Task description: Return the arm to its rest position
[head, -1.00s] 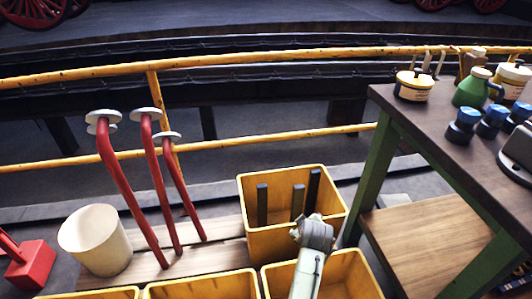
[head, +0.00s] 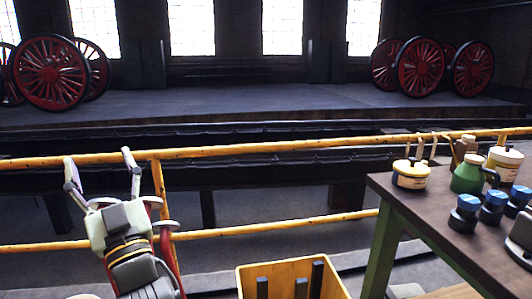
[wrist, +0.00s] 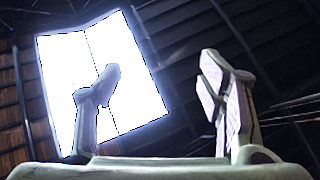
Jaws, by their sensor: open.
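My gripper (head: 101,170) is raised at the left of the head view, its two fingers spread apart and pointing up. It is empty. It stands in front of the yellow railing and hides most of the red pipes behind it. In the wrist view my gripper's fingers (wrist: 165,95) are wide apart with nothing between them. Behind them are a bright roof window (wrist: 100,75) and dark roof beams.
A yellow bin (head: 285,272) with several dark bars stands at the bottom middle. A workbench (head: 425,205) with a yellow tin (head: 411,174), a green can (head: 467,175) and blue-capped jars (head: 465,212) is at right. A yellow railing (head: 300,144) crosses behind. Red wheels (head: 418,68) stand farther back.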

